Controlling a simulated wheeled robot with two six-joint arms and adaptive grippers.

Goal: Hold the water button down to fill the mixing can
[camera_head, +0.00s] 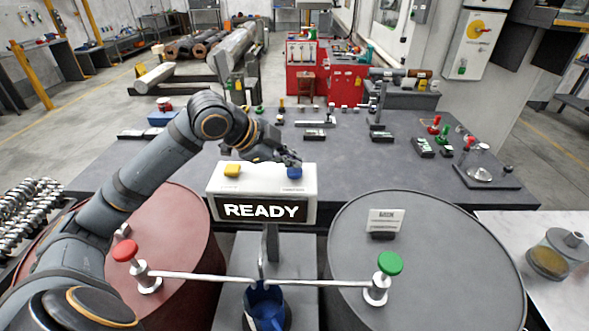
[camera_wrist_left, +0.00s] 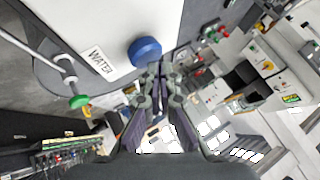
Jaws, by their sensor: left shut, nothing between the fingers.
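The white control box (camera_head: 213,196) stands between two barrels, and its display reads READY. On its top are a yellow button (camera_head: 232,170) and the blue water button (camera_head: 294,172). The blue button (camera_wrist_left: 145,51) also shows in the left wrist view, beside a WATER label (camera_wrist_left: 100,60). My left gripper (camera_head: 289,158) is shut and empty, its tips just behind the blue button in the head view. In the wrist view the tips are close by the button; I cannot tell whether they touch. The blue mixing can (camera_head: 266,310) stands below the spouts, its contents unclear. My right gripper is out of view.
A red barrel (camera_head: 178,215) is at left and a grey barrel (camera_head: 440,240) at right. A red-knobbed valve (camera_head: 124,250) and a green-knobbed valve (camera_head: 389,263) feed thin pipes meeting above the can. A dark workbench (camera_head: 400,175) with small items lies behind the box.

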